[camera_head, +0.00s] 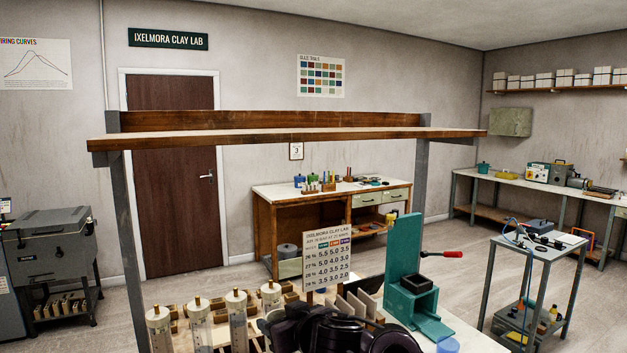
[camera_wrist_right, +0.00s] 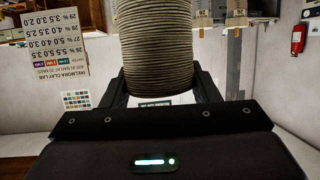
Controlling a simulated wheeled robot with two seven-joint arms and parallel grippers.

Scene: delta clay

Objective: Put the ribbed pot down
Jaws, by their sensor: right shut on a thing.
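The ribbed pot (camera_wrist_right: 155,45) is a beige-grey, finely ridged cylinder at the top middle of the right wrist view. My right gripper (camera_wrist_right: 160,88) is shut on it, with one dark finger on each side. The top of the picture cuts off part of the pot. In the head view my dark right arm shows at the bottom middle, and I cannot make out the pot there. What lies under the pot, and whether it touches anything, is hidden. My left gripper is in neither view.
Several pale cylinders (camera_head: 236,320) stand in a row at lower left, near a lettered card (camera_head: 327,258). A teal press (camera_head: 405,275) with a red-handled lever stands right of my arm. A wooden shelf (camera_head: 290,137) on grey posts spans above. A trolley (camera_head: 540,250) stands right.

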